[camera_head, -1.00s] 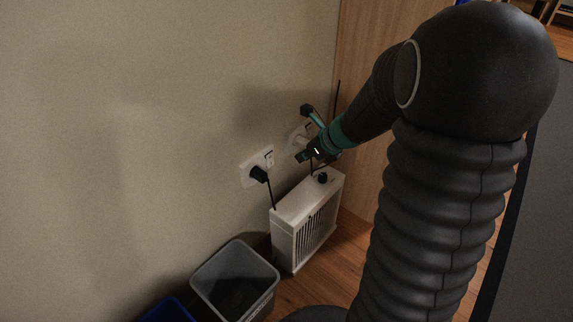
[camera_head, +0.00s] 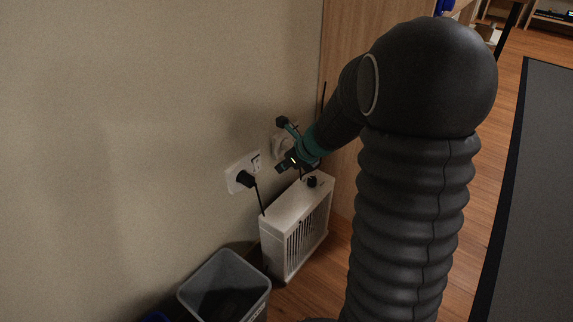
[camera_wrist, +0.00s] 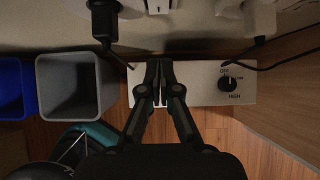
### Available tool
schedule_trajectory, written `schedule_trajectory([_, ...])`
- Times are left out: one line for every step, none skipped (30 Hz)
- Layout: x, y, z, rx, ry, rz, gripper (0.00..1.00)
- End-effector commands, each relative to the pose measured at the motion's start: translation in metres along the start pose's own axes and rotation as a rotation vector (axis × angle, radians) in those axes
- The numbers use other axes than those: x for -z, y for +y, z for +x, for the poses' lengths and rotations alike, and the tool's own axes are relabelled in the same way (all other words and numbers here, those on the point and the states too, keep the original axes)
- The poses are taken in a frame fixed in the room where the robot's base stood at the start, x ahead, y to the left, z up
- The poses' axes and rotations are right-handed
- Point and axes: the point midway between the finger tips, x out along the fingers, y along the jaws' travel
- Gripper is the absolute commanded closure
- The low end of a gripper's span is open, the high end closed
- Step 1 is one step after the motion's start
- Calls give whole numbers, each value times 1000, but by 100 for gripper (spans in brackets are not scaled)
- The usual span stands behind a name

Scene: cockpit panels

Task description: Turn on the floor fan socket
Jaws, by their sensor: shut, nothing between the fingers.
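A white wall socket (camera_head: 235,178) with a black plug (camera_head: 245,179) and a small switch (camera_head: 256,163) is on the wall. In the wrist view this black plug (camera_wrist: 103,22) and the switch part (camera_wrist: 158,6) are at the top edge, partly cut off. A second socket (camera_head: 279,146) is to its right, partly behind my gripper. A white box-shaped fan unit (camera_head: 294,215) stands below on the floor; its dial (camera_wrist: 232,83) shows in the wrist view. My gripper (camera_wrist: 158,70) is shut and empty, above the unit and apart from the sockets. In the head view my gripper (camera_head: 281,168) is right of the first switch.
A grey bin (camera_head: 225,284) stands left of the fan unit, with a blue bin (camera_wrist: 14,87) beside it. A wooden panel (camera_head: 343,150) closes off the right side. Black cords hang from the plugs. A white plug (camera_wrist: 259,18) is at the wrist view's top right.

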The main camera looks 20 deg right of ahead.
Motion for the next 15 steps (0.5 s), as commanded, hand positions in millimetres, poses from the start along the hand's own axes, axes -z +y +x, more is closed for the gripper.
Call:
schedule_trajectory([2,0,13,-2,1,0,100])
schedule_trajectory([2,0,18,-3,1,-1,100])
schedule_trajectory([2,0,26,-3,1,-1,100])
schedule_trajectory([2,0,32,-2,1,-1,100])
schedule_trajectory([2,0,37,-2,1,0,100])
schedule_trajectory([2,0,44,-2,1,0,100])
schedule_trajectory([2,0,49,-2,0,0,100])
schedule_trajectory([2,0,54,-2,1,-1,100])
schedule_trajectory([-6,0,56,-1,-1,-4,100])
schedule_trajectory([-10,0,59,0,-1,-3,100])
schedule_trajectory([-13,0,62,0,0,-2,100])
schedule_trajectory([-16,0,65,0,-1,-3,100])
schedule_trajectory([-19,0,67,-1,-1,-3,100])
schedule_trajectory([-21,0,69,-1,-1,-2,100])
schedule_trajectory([-23,0,72,-1,-1,-1,100])
